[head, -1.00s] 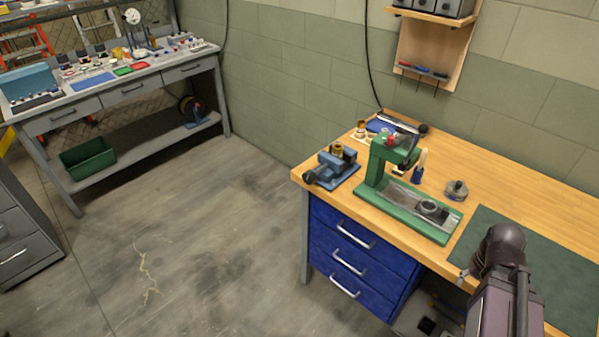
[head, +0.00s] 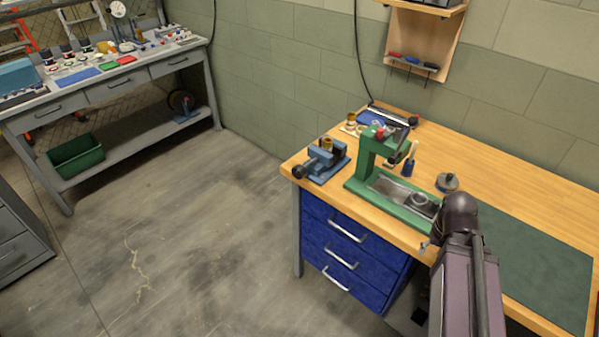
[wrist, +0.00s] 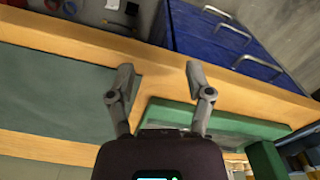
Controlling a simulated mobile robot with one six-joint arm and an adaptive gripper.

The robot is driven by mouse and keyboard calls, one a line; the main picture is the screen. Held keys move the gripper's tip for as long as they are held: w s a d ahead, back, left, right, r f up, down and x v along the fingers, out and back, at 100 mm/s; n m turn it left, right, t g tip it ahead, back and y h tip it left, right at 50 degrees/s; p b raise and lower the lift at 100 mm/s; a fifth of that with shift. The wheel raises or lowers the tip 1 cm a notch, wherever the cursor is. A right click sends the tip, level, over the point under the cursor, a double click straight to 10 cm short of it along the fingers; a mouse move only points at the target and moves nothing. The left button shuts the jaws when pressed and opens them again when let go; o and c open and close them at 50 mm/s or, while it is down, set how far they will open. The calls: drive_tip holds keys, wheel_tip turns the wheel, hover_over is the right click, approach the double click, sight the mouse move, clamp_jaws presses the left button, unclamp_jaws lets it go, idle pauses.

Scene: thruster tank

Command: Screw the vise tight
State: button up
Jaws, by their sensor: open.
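The blue vise (head: 322,160) sits on the left end of the wooden bench, with a dark round knob or handle end at its left front side. In the wrist view I cannot make the vise out clearly. My gripper (wrist: 159,78) is open and empty, above the bench's front edge, between the green mat and the green press base. It is well to the right of the vise, with the green press between them. In the head view my dark arm hides most of the gripper.
The green press (head: 368,160) stands right of the vise; its base also shows in the wrist view (wrist: 230,122). A small round metal part (head: 447,183) and a blue-handled tool (head: 409,163) stand near it. The green mat (head: 535,265) is clear. Blue drawers (head: 345,245) are below.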

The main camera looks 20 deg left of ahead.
drive_tip(key=w+a+r+n+p, duration=0.1)
drive_tip(key=w+a, duration=0.1)
drive_tip(key=w+a+r+n+p, duration=0.1)
drive_tip(key=w+a+r, duration=0.1)
drive_tip(key=a, duration=0.1)
drive_tip(key=w+a+r+n+p, duration=0.1)
drive_tip(key=w+a+p, duration=0.1)
drive_tip(key=w+a, duration=0.1)
drive_tip(key=shift+w+a+r, duration=0.1)
drive_tip(key=shift+a+r, duration=0.05)
drive_tip(key=shift+a, duration=0.05)
drive_tip(key=w+a+r+n+p, duration=0.2)
drive_tip(key=w+a, duration=0.1)
drive_tip(key=a, duration=0.3)
drive_tip(key=w+a+r+n+p, duration=0.2)
drive_tip(key=w+a+r+p, duration=0.1)
drive_tip(key=a, duration=0.4)
wheel_tip(320, 180, up, 6)
drive_tip(key=n+p, duration=0.6)
drive_tip(key=n, duration=0.1)
hover_over(299, 167)
drive_tip(key=shift+a+f, duration=0.1)
drive_tip(key=shift+f, duration=0.05)
drive_tip(key=shift+f, duration=0.15)
wheel_tip(299, 167, down, 14)
drive_tip(key=b, duration=1.4)
drive_tip(key=shift+r, duration=0.25)
drive_tip(key=c, duration=1)
